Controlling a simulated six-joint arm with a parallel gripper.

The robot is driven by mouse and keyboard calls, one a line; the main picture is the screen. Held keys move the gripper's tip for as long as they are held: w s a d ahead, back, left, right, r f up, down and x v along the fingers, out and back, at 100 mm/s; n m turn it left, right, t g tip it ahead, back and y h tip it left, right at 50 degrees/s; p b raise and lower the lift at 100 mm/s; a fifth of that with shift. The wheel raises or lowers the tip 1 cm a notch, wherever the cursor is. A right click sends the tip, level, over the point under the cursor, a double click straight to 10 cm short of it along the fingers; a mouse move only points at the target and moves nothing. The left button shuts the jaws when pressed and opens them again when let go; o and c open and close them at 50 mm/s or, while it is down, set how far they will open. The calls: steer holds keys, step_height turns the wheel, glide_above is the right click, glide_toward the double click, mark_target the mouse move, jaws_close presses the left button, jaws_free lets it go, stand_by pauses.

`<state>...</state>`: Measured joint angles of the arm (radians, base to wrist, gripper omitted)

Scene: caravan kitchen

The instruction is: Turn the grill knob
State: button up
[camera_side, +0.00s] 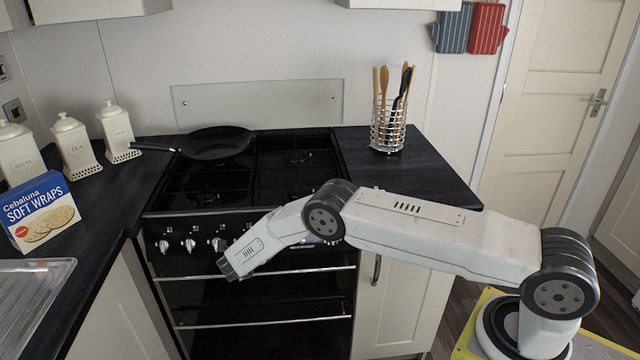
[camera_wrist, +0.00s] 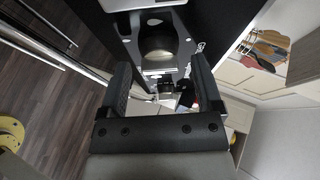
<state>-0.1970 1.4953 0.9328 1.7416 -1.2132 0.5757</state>
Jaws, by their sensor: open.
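In the side view, several silver knobs (camera_side: 190,245) line the front panel of the black cooker. More knobs further right are partly covered by my arm. The labels are too small to read, so I cannot tell which is the grill knob. My forearm slants down in front of the panel, its grey end right of the left knobs; the jaws cannot be made out there. In the wrist view, my gripper (camera_wrist: 161,78) is open, its two dark fingers wide apart. A pale round shape with metallic parts shows between and beyond them; I cannot tell what it is or whether anything is touched.
Silver oven handles (camera_side: 265,322) cross the cooker front below the panel. A black frying pan (camera_side: 217,144) sits on the left of the hob. A utensil basket (camera_side: 388,132) stands on the right worktop. White canisters (camera_side: 76,145) and a wraps box (camera_side: 40,215) stand at left.

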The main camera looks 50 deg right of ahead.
steer(key=v, duration=0.7)
steer(key=shift+a, duration=0.2)
steer(key=shift+r, duration=0.1)
